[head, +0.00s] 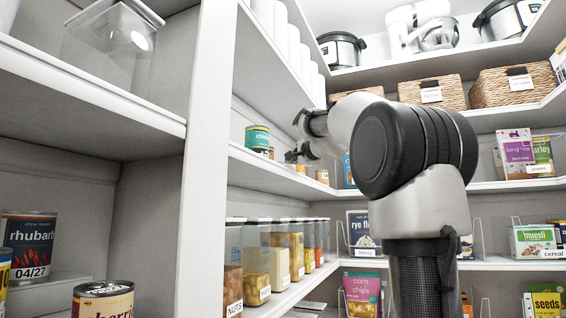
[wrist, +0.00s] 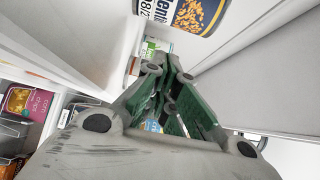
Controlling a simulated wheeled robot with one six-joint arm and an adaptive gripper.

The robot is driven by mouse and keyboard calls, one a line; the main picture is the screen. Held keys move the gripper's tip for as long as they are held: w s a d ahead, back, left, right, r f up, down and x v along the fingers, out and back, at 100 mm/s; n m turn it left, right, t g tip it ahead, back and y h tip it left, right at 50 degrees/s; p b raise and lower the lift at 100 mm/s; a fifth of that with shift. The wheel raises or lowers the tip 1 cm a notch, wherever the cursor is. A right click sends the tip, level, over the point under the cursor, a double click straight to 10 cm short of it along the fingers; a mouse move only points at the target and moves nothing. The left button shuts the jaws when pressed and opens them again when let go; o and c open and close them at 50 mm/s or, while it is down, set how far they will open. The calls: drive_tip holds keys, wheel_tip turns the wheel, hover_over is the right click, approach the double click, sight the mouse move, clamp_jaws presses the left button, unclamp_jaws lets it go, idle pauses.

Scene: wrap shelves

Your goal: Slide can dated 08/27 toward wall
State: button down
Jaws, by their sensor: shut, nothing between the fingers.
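In the wrist view, a can (wrist: 188,14) with a dark blue label shows at the top, cut off by the frame edge. Its label reads in part "enti" and its white band "08/2", with the last digit out of sight. My gripper (wrist: 168,68) is shut and empty, its fingertips just below the can in the picture. I cannot tell whether they touch it. In the head view, my gripper (head: 292,156) is over the middle corner shelf, to the right of a teal can (head: 257,138). I cannot match this can to the one in the wrist view.
The white shelf (head: 262,160) carries further small items beside my gripper, partly hidden by my arm. Clear bins (head: 258,262) stand on the shelf below. A white upright (head: 208,120) divides the left bay, where a rhubarb can (head: 28,248) dated 04/27 stands.

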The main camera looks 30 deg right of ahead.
drive_tip(key=shift+w+a, duration=0.45)
drive_tip(key=shift+w, duration=0.15)
drive_tip(key=shift+w+a, duration=0.4)
drive_tip(key=shift+w, duration=0.2)
drive_tip(key=shift+w+a, duration=0.4)
drive_tip(key=shift+w, duration=0.15)
drive_tip(key=shift+w+a, duration=0.85)
drive_tip(key=shift+w, duration=0.3)
drive_tip(key=shift+s, duration=0.1)
